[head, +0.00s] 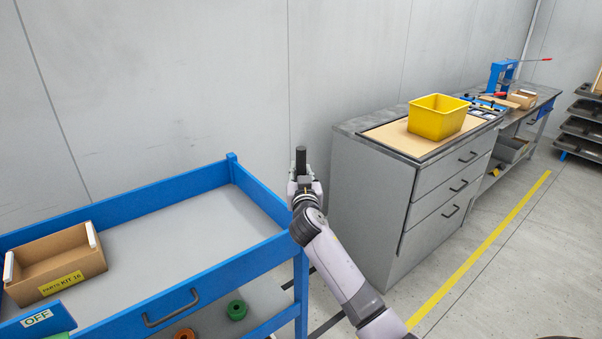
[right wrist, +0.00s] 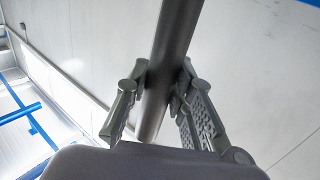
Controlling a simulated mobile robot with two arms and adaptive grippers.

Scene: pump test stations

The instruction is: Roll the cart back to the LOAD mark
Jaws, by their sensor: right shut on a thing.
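The blue cart (head: 215,272) with a grey deck fills the lower left of the head view. My right gripper (head: 304,184) is just beyond its right end, near the blue corner. It is shut on a dark round bar (head: 301,158) that stands up out of the jaws. In the right wrist view the bar (right wrist: 172,50) runs between the two fingers of the gripper (right wrist: 160,85). How the bar joins the cart is hidden. My left gripper is out of view. No LOAD mark can be read in these views.
A grey drawer cabinet (head: 372,205) stands close to the right of my gripper, with a yellow bin (head: 437,122) on top. A yellow line (head: 480,250) crosses open floor.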

